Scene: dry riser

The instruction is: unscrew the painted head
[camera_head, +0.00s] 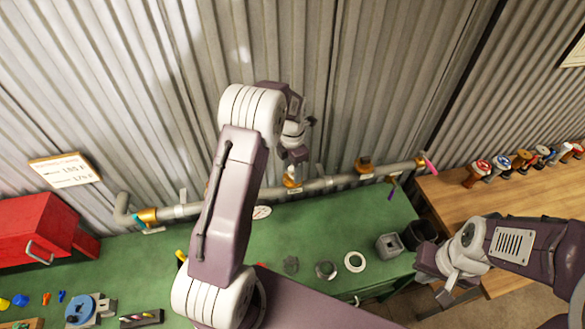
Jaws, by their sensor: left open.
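A grey pipe (335,182) runs along the foot of the corrugated wall above the green bench, with brass fittings on it. One fitting (292,179) sits just below my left gripper (303,140), and another brass fitting (364,167) is further right. I cannot tell from this view which part is the painted head. My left gripper is open, in front of the wall just above the pipe, with nothing visible in it. My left arm hides part of the pipe. My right gripper (446,284) hangs low beyond the bench's right end; its jaw opening is unclear.
The green bench (325,228) holds a ring (355,262), a grey square cup (388,246) and a dark container (417,234). A red toolbox (38,228) stands left. Several coloured valve-like parts line the wooden table (487,200) at right. The bench's middle is mostly clear.

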